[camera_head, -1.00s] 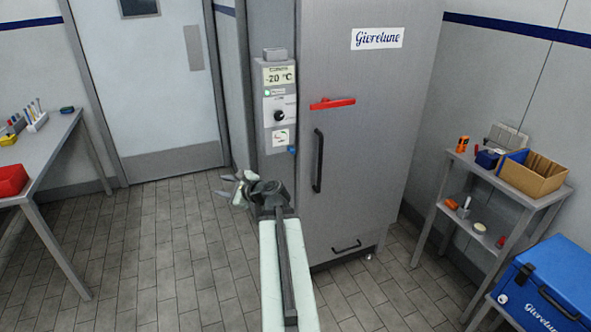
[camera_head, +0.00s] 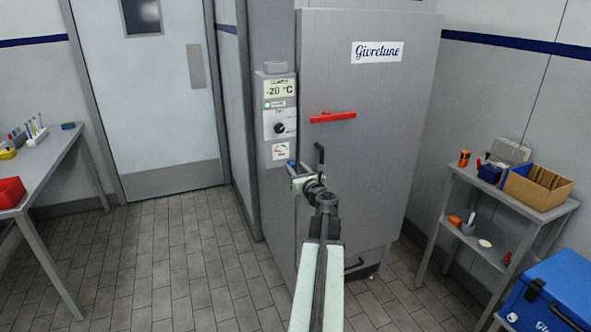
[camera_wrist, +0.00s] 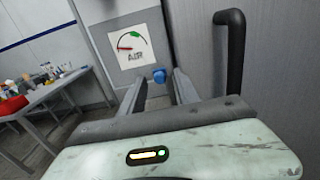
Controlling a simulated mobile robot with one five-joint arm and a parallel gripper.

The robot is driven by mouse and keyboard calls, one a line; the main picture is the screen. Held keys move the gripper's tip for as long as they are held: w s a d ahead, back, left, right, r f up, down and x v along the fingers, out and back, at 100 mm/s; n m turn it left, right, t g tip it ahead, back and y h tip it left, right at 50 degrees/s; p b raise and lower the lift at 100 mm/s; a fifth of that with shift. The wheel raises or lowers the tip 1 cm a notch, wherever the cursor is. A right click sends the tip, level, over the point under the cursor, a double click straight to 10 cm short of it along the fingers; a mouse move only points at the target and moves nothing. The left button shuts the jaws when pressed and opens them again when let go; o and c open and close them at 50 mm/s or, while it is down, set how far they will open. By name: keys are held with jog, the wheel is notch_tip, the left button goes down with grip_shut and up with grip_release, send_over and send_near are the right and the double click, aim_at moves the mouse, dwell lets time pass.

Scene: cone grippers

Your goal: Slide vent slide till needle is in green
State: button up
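The vent slide has a blue knob (camera_wrist: 159,76) just below the round gauge (camera_wrist: 131,43) marked AIR in the wrist view. The gauge has a green part at upper right and a red part at lower left; its needle seems to point left toward the red. In the head view the gauge (camera_head: 279,152) is on the freezer's control panel, with the blue knob (camera_head: 291,163) at its lower right. My gripper (camera_wrist: 158,90) is open, with its two fingers on either side of the knob in the picture. I cannot tell whether they reach around it.
The freezer door has a red latch (camera_head: 333,117) and a black vertical handle (camera_wrist: 229,50) close to the right of my gripper. A work table (camera_head: 50,160) stands at left, a shelf (camera_head: 510,190) and a blue cooler (camera_head: 555,295) at right. The floor at left is clear.

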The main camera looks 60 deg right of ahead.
jog(key=shift+w+d, duration=0.25)
jog(key=shift+w, duration=0.15)
grip_shut()
dwell(1.1)
